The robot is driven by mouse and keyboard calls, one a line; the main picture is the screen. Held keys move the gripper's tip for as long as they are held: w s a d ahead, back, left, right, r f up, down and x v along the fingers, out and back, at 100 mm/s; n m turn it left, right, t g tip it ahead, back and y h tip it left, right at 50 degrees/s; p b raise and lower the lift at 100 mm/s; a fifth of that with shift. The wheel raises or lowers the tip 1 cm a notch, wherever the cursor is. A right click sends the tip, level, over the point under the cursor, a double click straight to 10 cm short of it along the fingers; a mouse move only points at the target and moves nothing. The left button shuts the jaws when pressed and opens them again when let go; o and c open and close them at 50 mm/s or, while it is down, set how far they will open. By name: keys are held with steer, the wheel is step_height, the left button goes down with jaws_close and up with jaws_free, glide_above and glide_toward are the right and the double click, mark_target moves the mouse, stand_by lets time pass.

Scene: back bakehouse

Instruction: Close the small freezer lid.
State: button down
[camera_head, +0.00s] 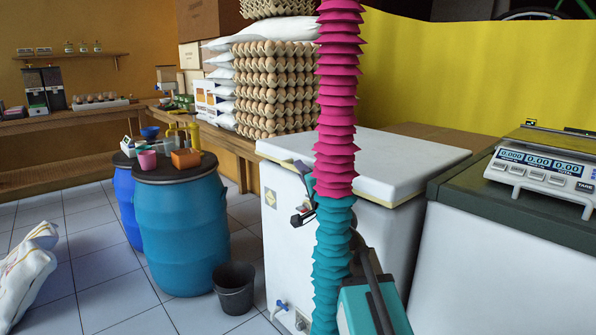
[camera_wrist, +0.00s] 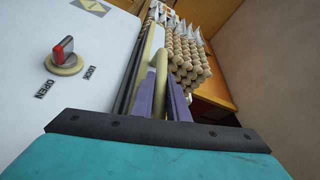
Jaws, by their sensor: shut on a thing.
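The small freezer is a white chest (camera_head: 285,225) right of centre in the head view. Its thick white lid (camera_head: 400,160) lies low over the chest, nearly level. A cream sealing strip shows along the lid's lower edge; I cannot tell whether it touches the chest. My gripper (camera_head: 303,172) is at the lid's front edge, partly hidden by my arm. In the wrist view, the purple fingers of my gripper (camera_wrist: 162,85) are shut on a cream bar, apparently the lid's handle (camera_wrist: 160,62). A white freezer panel (camera_wrist: 60,30) with a red-tipped knob (camera_wrist: 65,52) is at left.
Blue barrels (camera_head: 180,235) with small items on top and a black bucket (camera_head: 234,288) stand left of the freezer. Egg trays (camera_head: 275,90) are stacked behind it. A counter with a scale (camera_head: 545,165) is close at right. A white sack (camera_head: 25,270) lies on the floor.

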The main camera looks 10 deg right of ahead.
steer(key=shift+s+a+f+b, duration=0.1)
steer(key=shift+f+b, duration=0.3)
steer(key=shift+f, duration=0.3)
steer(key=shift+s+a+f+b, duration=0.1)
steer(key=shift+f+b, duration=0.3)
steer(key=shift+f, duration=0.4)
steer(key=c, duration=1.7)
jaws_free()
steer(key=shift+d, duration=0.1)
steer(key=shift+r, duration=0.2)
